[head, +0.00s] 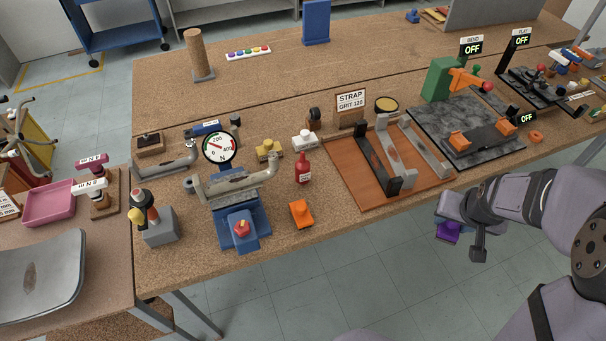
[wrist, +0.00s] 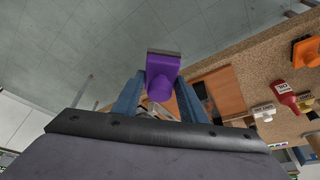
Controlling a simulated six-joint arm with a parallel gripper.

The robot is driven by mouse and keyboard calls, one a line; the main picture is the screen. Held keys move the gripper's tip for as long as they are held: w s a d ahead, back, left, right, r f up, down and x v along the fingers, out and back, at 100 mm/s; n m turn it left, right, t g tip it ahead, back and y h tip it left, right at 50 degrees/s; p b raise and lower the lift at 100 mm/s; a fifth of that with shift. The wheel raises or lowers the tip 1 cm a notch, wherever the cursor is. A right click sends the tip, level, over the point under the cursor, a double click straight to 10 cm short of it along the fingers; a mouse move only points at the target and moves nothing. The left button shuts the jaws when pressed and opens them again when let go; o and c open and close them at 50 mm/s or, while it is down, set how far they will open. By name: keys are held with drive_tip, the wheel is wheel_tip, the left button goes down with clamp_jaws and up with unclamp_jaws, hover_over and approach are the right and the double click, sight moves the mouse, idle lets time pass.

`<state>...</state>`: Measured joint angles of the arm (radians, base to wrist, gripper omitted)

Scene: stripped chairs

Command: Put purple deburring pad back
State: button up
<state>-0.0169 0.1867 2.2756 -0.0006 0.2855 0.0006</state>
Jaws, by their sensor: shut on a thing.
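The purple deburring pad (wrist: 162,75) is between the fingers of my gripper (wrist: 160,95) in the wrist view. It has a purple body with a rounded knob and a grey edge strip. In the head view the pad (head: 447,231) hangs under my gripper (head: 462,226), which is out in front of the table's front edge, over the floor. My gripper is shut on the pad. Part of the pad is hidden behind the gripper in the head view. An orange pad (head: 301,213) of similar kind sits near the table's front edge; it also shows in the wrist view (wrist: 306,51).
A wooden tray (head: 353,188) with metal bars lies on the cork table near its front edge. A red bottle (head: 303,169) and a blue clamp stand with a dial (head: 237,222) stand left of it. A dark stone slab (head: 450,112) with a green press lies right. Floor beneath the gripper is clear.

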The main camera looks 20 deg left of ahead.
drive_tip(key=a+f+n+y+b, duration=0.1)
drive_tip(key=a+f+n+b, duration=0.3)
drive_tip(key=a, duration=0.7)
drive_tip(key=a+f+n+y+b, duration=0.1)
drive_tip(key=a+f+n+b, duration=0.1)
drive_tip(key=a+f+b, duration=0.65)
drive_tip(key=w+a+r+m+p, duration=0.1)
drive_tip(key=w+a+r, duration=0.3)
drive_tip(key=a+r, duration=0.4)
drive_tip(key=shift+w+a+r+m+p, duration=0.35)
drive_tip(key=shift+a+p, duration=0.25)
drive_tip(key=shift+a, duration=0.35)
drive_tip(key=shift+f, duration=0.15)
drive_tip(key=shift+f+p, duration=1.1)
drive_tip(key=shift+f, duration=3.9)
